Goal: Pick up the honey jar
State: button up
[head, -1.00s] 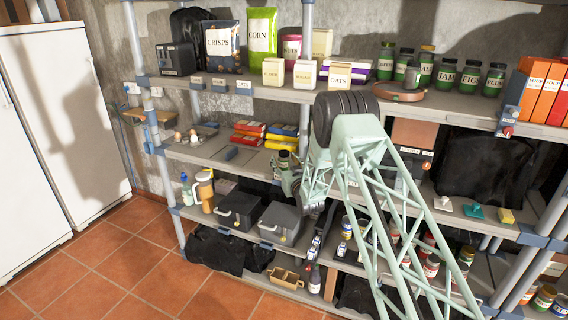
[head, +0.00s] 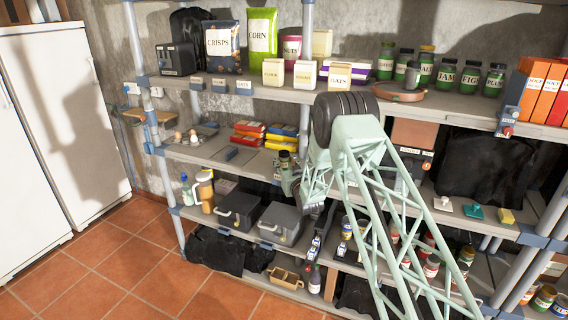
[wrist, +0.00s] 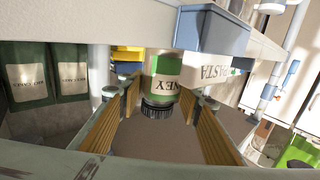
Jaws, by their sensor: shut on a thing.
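The honey jar (wrist: 165,68) is between the two fingers of my gripper (wrist: 159,97) in the wrist view. Its green and cream label shows the letters NEY upside down, and its dark ribbed lid (wrist: 158,108) points down in that picture. My gripper is shut on the jar, with a tan pad on each side. In the head view the jar (head: 284,158) shows small at the middle shelf, its lid up, with my gripper (head: 288,171) close against it. My arm hides part of the shelf to its right. Whether the jar's base touches the shelf cannot be told.
The upper shelf edge (head: 270,93) runs above. Two dark green labelled containers (wrist: 28,78) stand at left.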

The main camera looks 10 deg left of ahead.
aim_at(285, 154)
jog(key=shift+r, duration=0.2)
jog(key=shift+r, duration=1.7)
jog(key=r+v, duration=0.1)
jog(key=v, duration=1.5)
jog(key=shift+a, duration=0.2)
jog(key=shift+r, duration=0.1)
